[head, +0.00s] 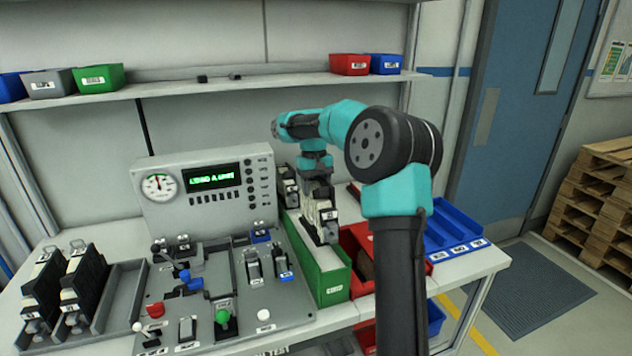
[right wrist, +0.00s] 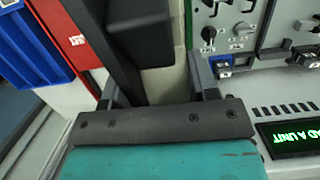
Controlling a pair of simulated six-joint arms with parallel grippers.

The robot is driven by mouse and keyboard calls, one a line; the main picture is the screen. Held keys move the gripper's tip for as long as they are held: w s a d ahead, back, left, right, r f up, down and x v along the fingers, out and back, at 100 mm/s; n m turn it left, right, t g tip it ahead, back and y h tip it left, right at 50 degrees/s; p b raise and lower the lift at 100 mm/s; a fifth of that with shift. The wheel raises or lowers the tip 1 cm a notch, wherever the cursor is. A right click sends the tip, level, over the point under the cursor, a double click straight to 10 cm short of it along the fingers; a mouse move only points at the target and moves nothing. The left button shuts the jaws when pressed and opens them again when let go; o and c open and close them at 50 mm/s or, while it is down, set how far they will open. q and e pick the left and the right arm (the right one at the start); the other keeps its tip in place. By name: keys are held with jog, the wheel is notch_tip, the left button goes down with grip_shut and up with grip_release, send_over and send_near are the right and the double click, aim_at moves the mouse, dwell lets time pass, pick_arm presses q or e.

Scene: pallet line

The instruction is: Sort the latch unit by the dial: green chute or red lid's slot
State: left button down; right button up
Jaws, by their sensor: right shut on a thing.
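My right gripper (head: 317,172) is over the green chute (head: 331,286) and shut on a black and pale latch unit (head: 322,215). The unit hangs upright at the chute's open top; I cannot tell whether it touches the chute. In the right wrist view the dark unit (right wrist: 140,35) fills the space between the fingers. The red bin (head: 354,237) stands just right of the chute, partly hidden by my right arm; its slot is not clear. The round dial (head: 159,187) is on the grey tester, its needle near the top. My left gripper is out of view.
Another dark unit (head: 288,184) stands behind the held one. Two large latch units (head: 79,280) stand in a grey rack at left. A panel of switches and levers (head: 225,285) fills the front. A blue tray (head: 455,232) is at right. The tester's display (head: 211,177) reads "LOAD A UNIT".

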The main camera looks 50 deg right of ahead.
jog(key=shift+f, duration=2.85)
jog(key=o, duration=1.5)
jog(key=shift+o, duration=0.2)
notch_tip(320, 180, up, 17)
jog(key=w+d, duration=0.1)
jog(key=w, duration=0.1)
jog(key=shift+w+d, duration=0.2)
jog(key=shift+w, duration=0.1)
